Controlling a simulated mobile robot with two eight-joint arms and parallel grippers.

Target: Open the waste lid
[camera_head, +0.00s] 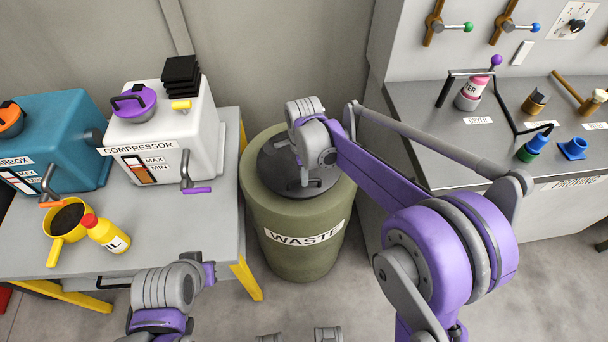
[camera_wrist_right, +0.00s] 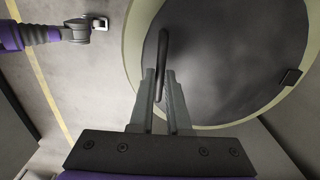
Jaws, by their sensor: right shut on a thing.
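The waste bin (camera_head: 300,235) is an olive-green drum with a WASTE label, standing on the floor between the bench and the counter. Its round dark grey lid (camera_head: 272,168) sits within the rim and looks level. My right arm reaches over it from the right, and its wrist hides part of the lid. In the right wrist view, my right gripper (camera_wrist_right: 160,88) is shut on the lid's dark bar handle (camera_wrist_right: 162,50), with the lid surface (camera_wrist_right: 220,60) beyond. My left gripper (camera_wrist_right: 98,24) is away from the bin; its fingers are too unclear to tell their opening.
A grey counter (camera_head: 425,120) with fittings stands at right. A wall is behind the bin.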

